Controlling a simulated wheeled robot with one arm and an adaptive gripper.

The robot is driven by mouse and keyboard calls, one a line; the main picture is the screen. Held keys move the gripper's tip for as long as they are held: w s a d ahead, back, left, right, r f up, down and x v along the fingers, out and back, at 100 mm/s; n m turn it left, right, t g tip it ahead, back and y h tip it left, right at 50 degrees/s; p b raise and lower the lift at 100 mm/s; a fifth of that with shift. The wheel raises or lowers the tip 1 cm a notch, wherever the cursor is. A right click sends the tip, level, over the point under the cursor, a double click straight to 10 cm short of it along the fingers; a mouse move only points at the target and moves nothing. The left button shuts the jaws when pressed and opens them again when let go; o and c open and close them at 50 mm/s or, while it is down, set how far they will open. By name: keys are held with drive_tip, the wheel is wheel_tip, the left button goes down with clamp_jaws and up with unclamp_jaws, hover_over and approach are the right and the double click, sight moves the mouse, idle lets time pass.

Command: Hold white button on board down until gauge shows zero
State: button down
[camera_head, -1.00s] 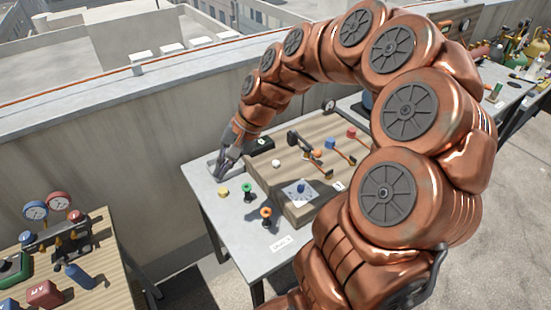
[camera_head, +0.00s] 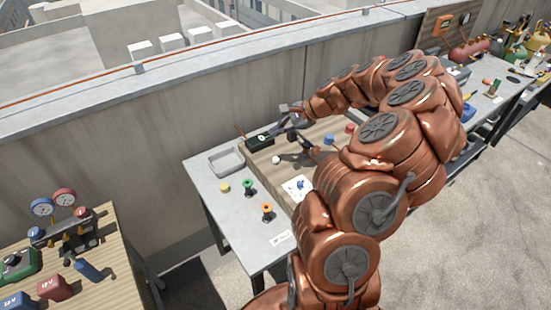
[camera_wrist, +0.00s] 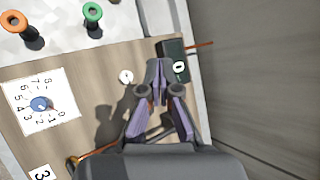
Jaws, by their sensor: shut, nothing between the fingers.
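The white button (camera_head: 276,160) is a small round knob on the wooden board (camera_head: 262,170). It also shows in the wrist view (camera_wrist: 126,77), left of my fingertips, with nothing on it. My gripper (camera_head: 283,110) is shut and empty above the board's far edge. In the wrist view the closed fingertips (camera_wrist: 157,66) appear beside a black box (camera_wrist: 171,48) with a white oval mark. The box also shows on the board in the head view (camera_head: 259,141).
A blue knob (camera_wrist: 40,103) sits on a numbered white card (camera_wrist: 62,93). Green (camera_head: 248,186), orange (camera_head: 266,209) and yellow (camera_head: 224,187) pieces and a grey tray (camera_head: 214,166) are on the table. Two dial gauges (camera_head: 42,207) (camera_head: 64,198) stand on the left bench.

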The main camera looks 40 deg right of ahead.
sight(278, 159)
drive_tip(key=shift+f, duration=0.1)
drive_tip(key=shift+f+b, duration=1.9)
drive_tip(key=shift+f, duration=2.45)
drive_tip(key=shift+f, duration=0.15)
drive_tip(key=shift+f, duration=0.25)
drive_tip(key=shift+f+b, duration=0.5)
drive_tip(key=shift+b, duration=0.05)
idle(0.7)
drive_tip(key=shift+r, duration=0.1)
idle(1.0)
drive_tip(key=shift+r+p, duration=0.45)
drive_tip(key=shift+r, duration=0.4)
